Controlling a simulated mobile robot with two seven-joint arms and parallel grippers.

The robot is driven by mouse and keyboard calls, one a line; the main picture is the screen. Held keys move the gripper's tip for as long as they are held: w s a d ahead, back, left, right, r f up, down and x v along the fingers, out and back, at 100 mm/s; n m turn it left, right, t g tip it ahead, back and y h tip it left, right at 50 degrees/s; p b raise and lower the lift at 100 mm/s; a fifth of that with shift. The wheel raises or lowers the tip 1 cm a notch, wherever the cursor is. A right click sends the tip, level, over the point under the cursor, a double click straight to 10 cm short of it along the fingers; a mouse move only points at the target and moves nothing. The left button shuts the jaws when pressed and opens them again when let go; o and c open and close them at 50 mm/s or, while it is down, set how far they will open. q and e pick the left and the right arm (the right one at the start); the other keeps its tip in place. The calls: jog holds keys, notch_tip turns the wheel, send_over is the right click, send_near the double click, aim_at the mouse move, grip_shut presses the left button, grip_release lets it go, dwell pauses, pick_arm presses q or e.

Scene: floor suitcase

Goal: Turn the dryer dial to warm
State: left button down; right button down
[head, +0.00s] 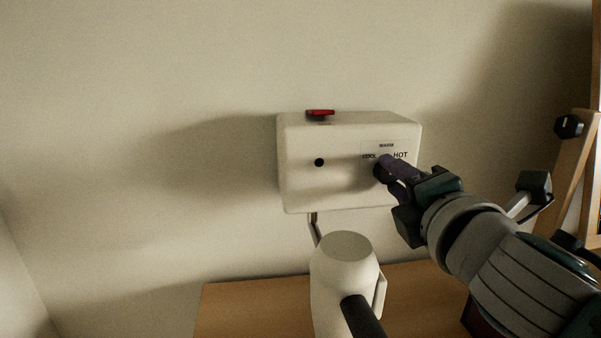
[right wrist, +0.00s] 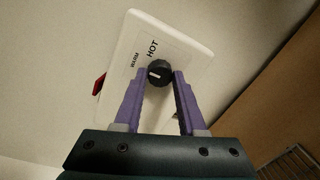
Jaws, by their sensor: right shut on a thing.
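The dryer (head: 330,185) is a white box on the wall with a red piece on top and COOL, WARM and HOT labels on its front. Its black dial (right wrist: 159,73) shows a white pointer mark in the right wrist view. The setting that the mark points to is hard to tell. My right gripper (head: 385,168) reaches the dial from the right, and its purple fingers (right wrist: 160,80) are shut on the dial's two sides. In the head view the gripper hides most of the dial. My left gripper is not in view.
A white dryer handpiece (head: 345,265) with a dark handle stands below the box, in front of a wooden surface (head: 250,305). A wooden frame with black knobs (head: 568,126) stands at the right. The wall left of the box is clear.

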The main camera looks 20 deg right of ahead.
dwell(0.4)
jog(key=shift+c, duration=2.4)
grip_release()
jog(key=b+v, duration=0.1)
jog(key=v, duration=0.9)
